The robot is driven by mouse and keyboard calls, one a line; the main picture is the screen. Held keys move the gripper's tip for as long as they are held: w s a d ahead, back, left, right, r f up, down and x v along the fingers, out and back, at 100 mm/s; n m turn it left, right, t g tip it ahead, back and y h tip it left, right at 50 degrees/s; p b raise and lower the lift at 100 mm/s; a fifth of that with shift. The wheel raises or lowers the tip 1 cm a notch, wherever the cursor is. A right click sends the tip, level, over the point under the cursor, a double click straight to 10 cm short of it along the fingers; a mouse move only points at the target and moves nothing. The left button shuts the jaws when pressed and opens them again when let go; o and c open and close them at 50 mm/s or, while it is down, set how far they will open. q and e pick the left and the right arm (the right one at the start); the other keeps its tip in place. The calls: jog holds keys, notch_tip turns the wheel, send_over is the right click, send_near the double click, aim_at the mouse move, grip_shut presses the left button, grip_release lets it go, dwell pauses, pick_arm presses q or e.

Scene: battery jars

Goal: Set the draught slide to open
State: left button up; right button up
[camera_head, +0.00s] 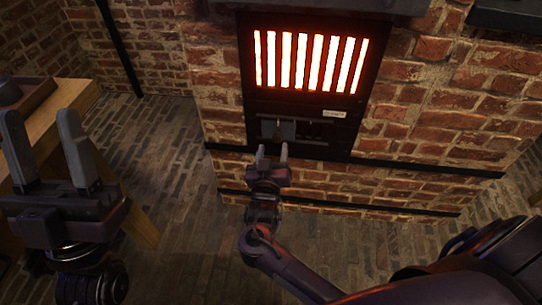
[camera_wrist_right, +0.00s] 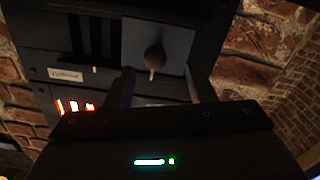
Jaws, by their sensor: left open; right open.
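The draught slide (camera_head: 268,128) is a grey metal plate with a knob, set in the dark panel below the glowing furnace grate. It sits at the left end of its track in the head view, with dark openings (camera_head: 322,130) to its right. In the right wrist view the slide (camera_wrist_right: 178,38) shows its round brown knob (camera_wrist_right: 154,56) up close. My right gripper (camera_head: 273,151) is open just in front of the slide, its fingers pointing at the panel. In the wrist view the knob lies between the lines of the two fingers; contact cannot be told. My left gripper (camera_head: 41,116) is open and empty at the left.
The glowing grate (camera_head: 310,62) is above the slide. A small pale label (camera_head: 334,114) is on the panel. Dark metal bands (camera_head: 400,166) run along the brick wall. A wooden table (camera_head: 82,95) with a dark tray (camera_head: 28,92) stands left, near my left gripper. Floor between is clear.

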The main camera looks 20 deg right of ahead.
pick_arm(q)
jog(key=w+d+f+g+y, duration=0.1)
jog(key=w+f+g+y, duration=0.1)
jog(key=w+f, duration=0.2)
jog(key=shift+d+n+g+p, duration=0.3)
jog(key=shift+d+g, duration=0.05)
jog(key=shift+g, duration=0.05)
pick_arm(e)
jog(key=v, duration=0.3)
jog(key=shift+a, duration=0.1)
pick_arm(q)
jog(key=shift+f, duration=0.1)
